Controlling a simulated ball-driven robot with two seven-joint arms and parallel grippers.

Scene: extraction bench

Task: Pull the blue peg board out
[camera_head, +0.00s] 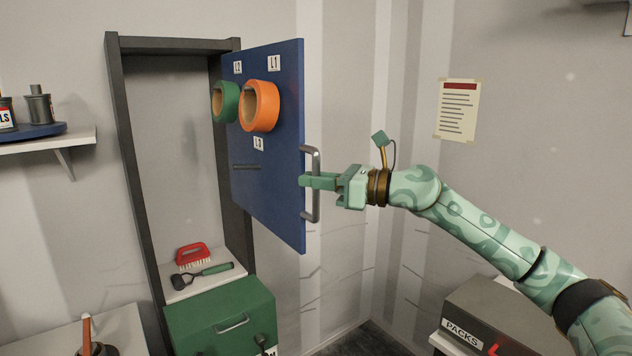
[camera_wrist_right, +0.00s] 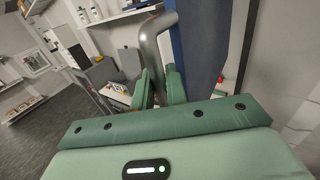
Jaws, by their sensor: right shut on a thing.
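The blue peg board (camera_head: 270,185) stands upright in the head view, jutting out from a tall dark-framed cabinet (camera_head: 118,120). A green tape roll (camera_head: 219,104) and an orange tape roll (camera_head: 273,106) hang on its upper part, near small white labels. A grey metal handle (camera_head: 316,205) is on its right edge. My right gripper (camera_head: 312,181) is shut on this handle at about mid-height. In the right wrist view the fingers (camera_wrist_right: 162,86) sit around the grey handle bar (camera_wrist_right: 148,45), with the blue board (camera_wrist_right: 198,45) beside it. My left gripper is not in view.
A red brush (camera_head: 192,255) and a dark green-handled tool (camera_head: 203,274) lie on the cabinet's low shelf. A green box (camera_head: 225,315) stands below. A grey "PACKS" box (camera_head: 490,315) is at lower right. A wall shelf (camera_head: 50,142) is at left.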

